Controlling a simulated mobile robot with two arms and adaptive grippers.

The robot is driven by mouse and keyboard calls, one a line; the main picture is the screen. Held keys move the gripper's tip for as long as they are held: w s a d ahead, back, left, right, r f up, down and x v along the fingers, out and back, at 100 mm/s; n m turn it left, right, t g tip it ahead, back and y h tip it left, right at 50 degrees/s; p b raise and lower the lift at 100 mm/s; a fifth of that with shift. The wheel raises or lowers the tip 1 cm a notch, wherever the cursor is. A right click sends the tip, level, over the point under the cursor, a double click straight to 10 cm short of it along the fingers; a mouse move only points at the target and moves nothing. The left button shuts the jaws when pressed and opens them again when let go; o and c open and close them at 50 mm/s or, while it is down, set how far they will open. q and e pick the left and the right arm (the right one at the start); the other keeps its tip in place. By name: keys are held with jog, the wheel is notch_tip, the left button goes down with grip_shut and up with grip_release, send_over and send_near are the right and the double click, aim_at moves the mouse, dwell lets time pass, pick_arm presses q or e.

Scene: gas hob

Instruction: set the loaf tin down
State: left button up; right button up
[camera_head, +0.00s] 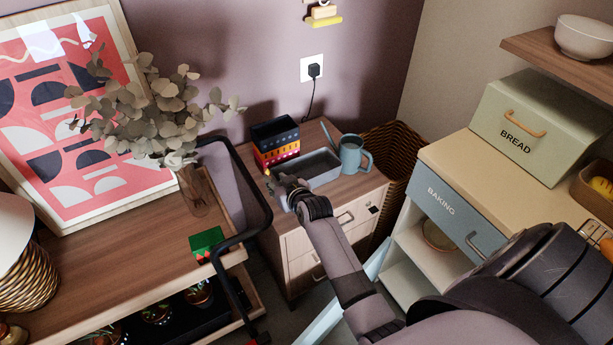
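The loaf tin (317,165) is a grey, open, rectangular tin at the top of the small wooden drawer cabinet (342,198). I also cannot tell whether the tin's base touches the cabinet top. My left gripper is not in view.
A wooden sideboard (110,265) with a leafy vase is at left. A baking cabinet (448,205) with a bread box (530,125) is at right.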

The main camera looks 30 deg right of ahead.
jog(key=shift+w+f, duration=0.1)
jog(key=shift+w, duration=0.15)
jog(key=shift+c, duration=0.3)
grip_shut()
